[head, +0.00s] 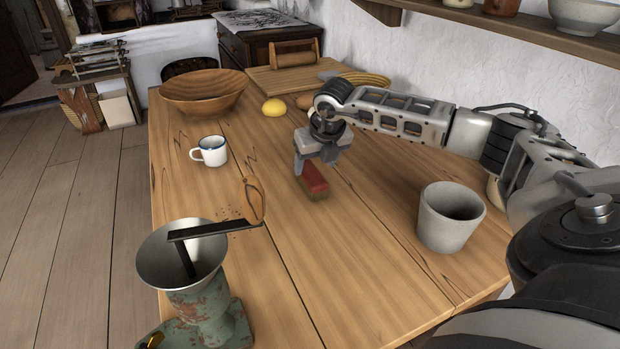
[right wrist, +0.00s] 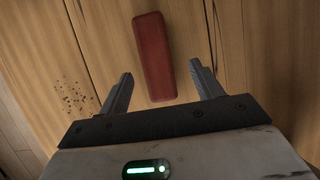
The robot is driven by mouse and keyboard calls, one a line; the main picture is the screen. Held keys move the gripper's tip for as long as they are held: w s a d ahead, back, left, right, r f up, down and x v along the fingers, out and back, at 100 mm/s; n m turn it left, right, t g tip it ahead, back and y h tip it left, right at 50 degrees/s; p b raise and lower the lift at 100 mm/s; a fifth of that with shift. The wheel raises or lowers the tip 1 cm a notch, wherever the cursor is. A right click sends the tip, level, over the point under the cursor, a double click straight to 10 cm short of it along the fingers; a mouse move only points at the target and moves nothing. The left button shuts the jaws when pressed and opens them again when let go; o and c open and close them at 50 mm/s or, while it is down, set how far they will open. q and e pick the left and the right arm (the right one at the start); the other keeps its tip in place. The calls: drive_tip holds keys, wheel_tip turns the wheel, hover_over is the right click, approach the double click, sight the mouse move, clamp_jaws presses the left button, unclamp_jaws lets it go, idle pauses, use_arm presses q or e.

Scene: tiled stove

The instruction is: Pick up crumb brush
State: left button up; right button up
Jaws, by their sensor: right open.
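The crumb brush (head: 313,184) has a red back and a brown lower edge. It lies on the wooden table in the middle of the head view. In the right wrist view the red back of the brush (right wrist: 154,57) lies lengthwise ahead of the jaws. My right gripper (head: 316,168) is open just above the brush's far end. In the right wrist view its fingertips (right wrist: 161,68) stand apart on either side of the brush's near end, with gaps on both sides. My left gripper is not in view.
A grey cup (head: 449,217) stands to the right and a white mug (head: 210,151) to the left. A grinder (head: 197,275) with a crank stands at the front left, crumbs (head: 232,212) beside it. Behind are a wooden bowl (head: 203,92) and a yellow fruit (head: 273,107).

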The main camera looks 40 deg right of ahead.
sight(310, 171)
drive_tip(key=x, duration=0.4)
drive_tip(key=shift+w+a+f, duration=0.15)
drive_tip(key=shift+w, duration=0.25)
drive_tip(key=shift+w+f, duration=0.15)
drive_tip(key=shift+f, duration=0.15)
drive_tip(key=shift+f, duration=0.25)
drive_tip(key=c, duration=1.1)
